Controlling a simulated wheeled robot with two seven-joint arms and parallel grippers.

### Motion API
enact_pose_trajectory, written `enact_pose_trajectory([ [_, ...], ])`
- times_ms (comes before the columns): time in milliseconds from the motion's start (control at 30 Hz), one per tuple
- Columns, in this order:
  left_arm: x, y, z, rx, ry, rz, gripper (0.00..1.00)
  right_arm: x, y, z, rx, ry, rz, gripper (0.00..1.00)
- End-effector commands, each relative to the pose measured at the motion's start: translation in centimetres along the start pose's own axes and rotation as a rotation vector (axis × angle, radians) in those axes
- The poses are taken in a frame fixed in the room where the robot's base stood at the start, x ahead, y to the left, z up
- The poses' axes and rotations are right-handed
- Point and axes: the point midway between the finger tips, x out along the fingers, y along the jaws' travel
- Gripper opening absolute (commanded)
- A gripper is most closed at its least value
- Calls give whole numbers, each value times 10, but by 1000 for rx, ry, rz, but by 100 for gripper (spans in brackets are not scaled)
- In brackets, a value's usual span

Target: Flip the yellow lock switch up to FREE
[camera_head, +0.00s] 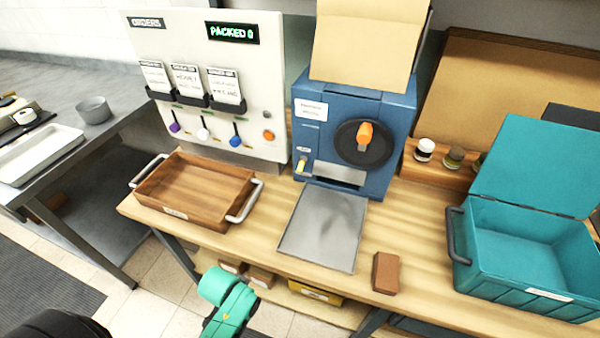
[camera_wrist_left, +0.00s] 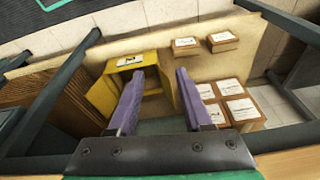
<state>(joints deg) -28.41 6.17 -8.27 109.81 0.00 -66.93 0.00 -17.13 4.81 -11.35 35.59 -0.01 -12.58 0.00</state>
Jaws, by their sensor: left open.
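The yellow lock switch (camera_head: 301,165) is a small lever low on the left of the blue machine's (camera_head: 391,112) front face. It is too small to read its position for certain. The machine also carries a black round dial with an orange knob (camera_head: 365,134). My left arm shows green at the bottom of the head view, below the table's front edge, and its fingers cannot be made out there. In the left wrist view my left gripper (camera_wrist_left: 159,100) has two purple fingers spread apart with nothing between them. My right gripper is not in view.
A metal tray (camera_head: 323,226) lies before the machine. A wooden tray (camera_head: 194,190) is at left and a brown block (camera_head: 386,272) at the front edge. An open teal box (camera_head: 524,285) stands at right. Boxes (camera_wrist_left: 238,108) and a yellow bin (camera_wrist_left: 101,96) sit on the lower shelf.

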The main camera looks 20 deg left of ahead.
Motion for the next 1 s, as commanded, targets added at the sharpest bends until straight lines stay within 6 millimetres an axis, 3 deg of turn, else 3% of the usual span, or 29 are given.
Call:
enact_pose_trajectory([
  [267, -97, -5, -35, -13, 83, -15, 50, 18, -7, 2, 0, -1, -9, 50],
  [300, -113, -5, -51, -24, 143, -26, 50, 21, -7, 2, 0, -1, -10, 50],
  [533, -171, 1, -186, -101, 633, -77, 50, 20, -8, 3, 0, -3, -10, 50],
  [600, -192, 7, -218, -107, 767, -73, 50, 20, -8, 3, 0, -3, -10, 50],
  [700, -214, 16, -248, -107, 899, -62, 50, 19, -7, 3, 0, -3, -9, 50],
  [833, -218, 18, -262, -107, 941, -57, 50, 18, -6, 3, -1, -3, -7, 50],
  [1000, -197, 14, -290, -106, 936, -58, 50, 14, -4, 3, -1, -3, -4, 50],
])
